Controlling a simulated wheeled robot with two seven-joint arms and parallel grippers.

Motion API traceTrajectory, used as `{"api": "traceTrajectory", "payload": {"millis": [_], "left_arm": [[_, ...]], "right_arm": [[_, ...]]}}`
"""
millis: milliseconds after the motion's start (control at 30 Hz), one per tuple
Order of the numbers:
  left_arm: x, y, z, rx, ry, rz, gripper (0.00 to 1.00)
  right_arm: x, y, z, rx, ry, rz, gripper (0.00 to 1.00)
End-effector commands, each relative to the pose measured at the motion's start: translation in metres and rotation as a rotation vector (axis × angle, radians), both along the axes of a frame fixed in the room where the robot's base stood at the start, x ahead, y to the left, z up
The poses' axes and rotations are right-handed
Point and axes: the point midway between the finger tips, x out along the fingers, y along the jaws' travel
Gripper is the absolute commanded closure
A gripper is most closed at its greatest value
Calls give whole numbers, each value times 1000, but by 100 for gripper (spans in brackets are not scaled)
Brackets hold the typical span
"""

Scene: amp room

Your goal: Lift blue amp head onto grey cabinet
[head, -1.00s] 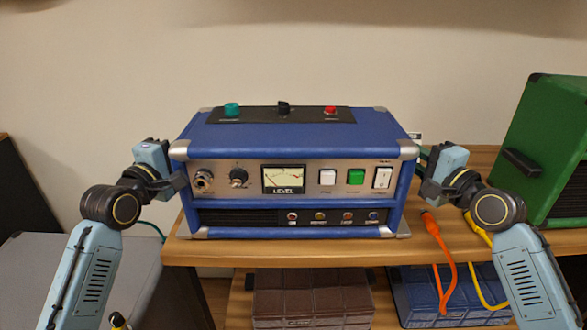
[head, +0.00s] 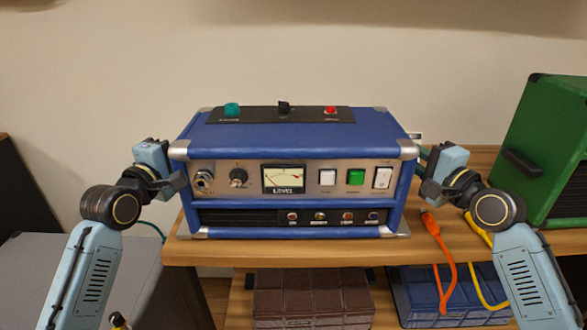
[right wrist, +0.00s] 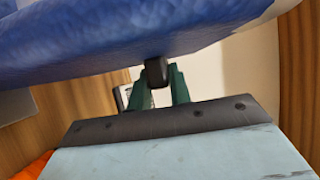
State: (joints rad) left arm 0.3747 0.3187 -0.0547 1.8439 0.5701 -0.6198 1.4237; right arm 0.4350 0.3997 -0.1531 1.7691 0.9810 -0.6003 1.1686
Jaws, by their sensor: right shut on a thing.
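The blue amp head (head: 290,140) sits upright on a wooden shelf (head: 290,256), with silver corners, knobs and a level meter on its front. My right gripper (head: 424,160) is at the amp's right side. In the right wrist view, its green fingers (right wrist: 162,86) are shut on a black part of the amp head (right wrist: 130,40), seemingly a side handle. My left gripper (head: 172,174) is at the amp's left side; its fingertips are hidden there, so its grip is unclear.
A green amp (head: 548,150) stands on the shelf at the right. Orange (head: 440,245) and yellow (head: 483,265) cables hang over the shelf's front edge. A brown case (head: 312,297) and another blue case (head: 455,292) sit underneath. The wall is behind.

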Motion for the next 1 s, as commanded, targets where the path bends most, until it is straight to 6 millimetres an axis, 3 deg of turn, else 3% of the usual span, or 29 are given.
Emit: {"api": "traceTrajectory", "payload": {"millis": [367,1000], "left_arm": [[0,1,-1,-1,1,1,100],[0,1,27,-3,-17,2,100]], "right_arm": [[0,-1,-1,-1,2,-1,100],[0,-1,27,4,-15,-4,100]]}}
